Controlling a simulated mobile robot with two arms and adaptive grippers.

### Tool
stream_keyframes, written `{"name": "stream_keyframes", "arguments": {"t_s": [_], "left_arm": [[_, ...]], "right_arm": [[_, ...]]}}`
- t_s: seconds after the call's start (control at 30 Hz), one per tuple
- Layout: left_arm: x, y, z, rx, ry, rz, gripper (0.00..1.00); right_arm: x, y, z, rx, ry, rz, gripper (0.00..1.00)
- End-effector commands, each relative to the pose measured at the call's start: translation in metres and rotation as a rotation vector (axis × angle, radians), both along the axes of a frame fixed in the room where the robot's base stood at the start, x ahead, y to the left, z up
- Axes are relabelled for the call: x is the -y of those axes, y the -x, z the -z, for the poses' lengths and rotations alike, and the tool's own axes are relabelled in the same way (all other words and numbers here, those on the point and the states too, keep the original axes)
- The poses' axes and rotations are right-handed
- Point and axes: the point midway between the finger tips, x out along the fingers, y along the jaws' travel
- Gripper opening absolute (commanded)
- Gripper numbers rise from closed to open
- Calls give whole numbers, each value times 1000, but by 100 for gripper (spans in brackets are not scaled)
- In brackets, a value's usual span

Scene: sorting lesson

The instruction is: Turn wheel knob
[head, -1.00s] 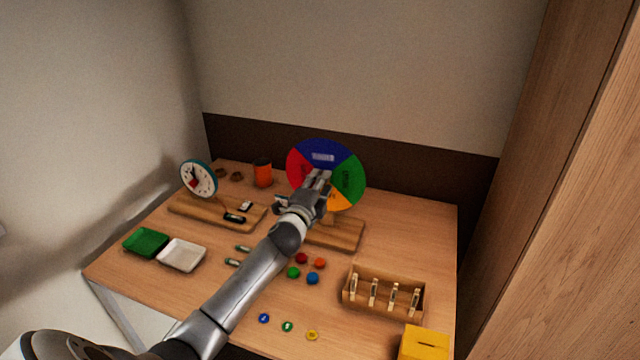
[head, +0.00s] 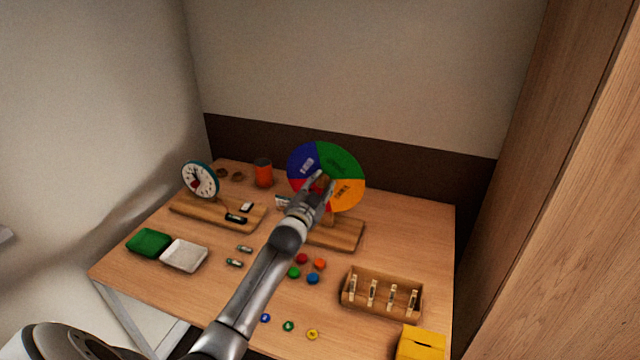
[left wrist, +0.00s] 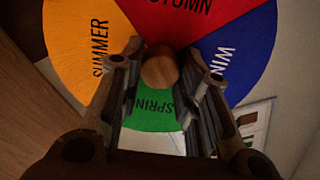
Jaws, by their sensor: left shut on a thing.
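The season wheel (head: 341,160) has blue, green, orange and red sectors and stands upright on a wooden base (head: 340,236) at the back of the table. My left gripper (head: 319,186) reaches the wheel's centre from the front. In the left wrist view, the round wooden wheel knob (left wrist: 160,69) sits between the fingertips of my left gripper (left wrist: 162,60), which is shut on it. The wheel also fills the upper part of that view (left wrist: 75,40), with red AUTUMN at the top and green SPRING at the bottom. In the head view, the arm and gripper hide the knob and much of the red sector.
Left of the wheel are a clock (head: 200,180) and an orange cup (head: 263,173). Several coloured discs lie in front. A wooden rack (head: 382,293) and yellow box (head: 421,343) stand at the right.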

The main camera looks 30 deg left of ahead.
Motion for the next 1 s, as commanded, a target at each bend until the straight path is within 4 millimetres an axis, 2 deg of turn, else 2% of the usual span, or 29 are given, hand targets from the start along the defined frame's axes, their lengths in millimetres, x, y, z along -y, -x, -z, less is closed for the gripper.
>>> {"name": "stream_keyframes", "arguments": {"t_s": [0.5,1.0], "left_arm": [[0,0,1,94,410,-1,7],[0,1,3,126,546,-1,7]], "right_arm": [[0,0,-16,0,0,0,33],[0,0,-20,0,0,0,33]]}}
